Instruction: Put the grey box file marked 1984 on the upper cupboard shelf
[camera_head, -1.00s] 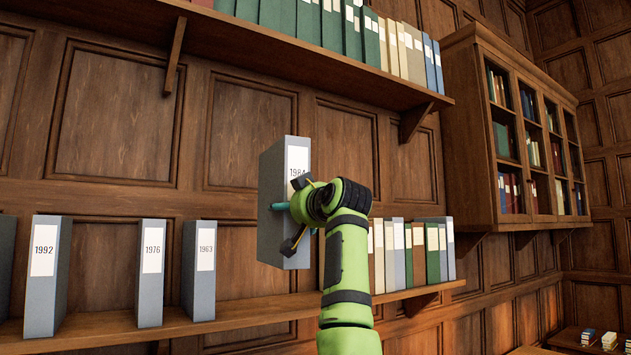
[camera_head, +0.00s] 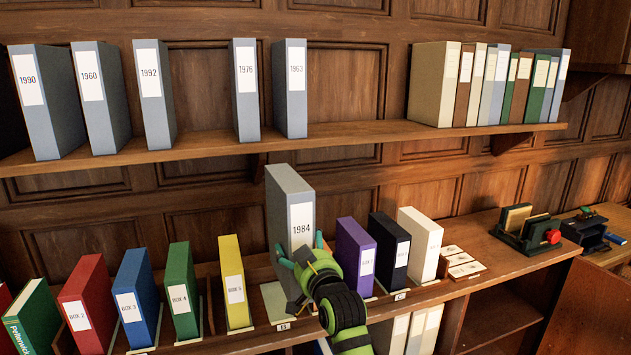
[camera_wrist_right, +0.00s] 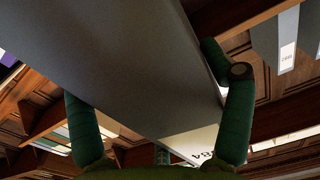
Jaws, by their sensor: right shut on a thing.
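The grey box file marked 1984 (camera_head: 277,200) stands roughly upright in the head view, in front of the wall between the upper shelf and the counter. My right gripper (camera_head: 306,262) is shut on its lower part. In the right wrist view the file (camera_wrist_right: 120,55) fills the space between the two green fingers of the gripper (camera_wrist_right: 160,112), its label partly visible at the bottom. Open cupboard compartments (camera_head: 500,305) show below the counter at right, with a brown panel like an open door (camera_head: 588,310) beside them; their insides are mostly cut off. My left gripper is not in view.
Grey files, including 1963 (camera_head: 290,90), stand on the wall shelf (camera_head: 350,132), which has bare room right of them. Coloured boxes line the counter (camera_head: 490,262): yellow (camera_head: 234,280) left of the held file, purple (camera_head: 354,255) right. A pale empty slot base (camera_head: 275,302) lies between.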

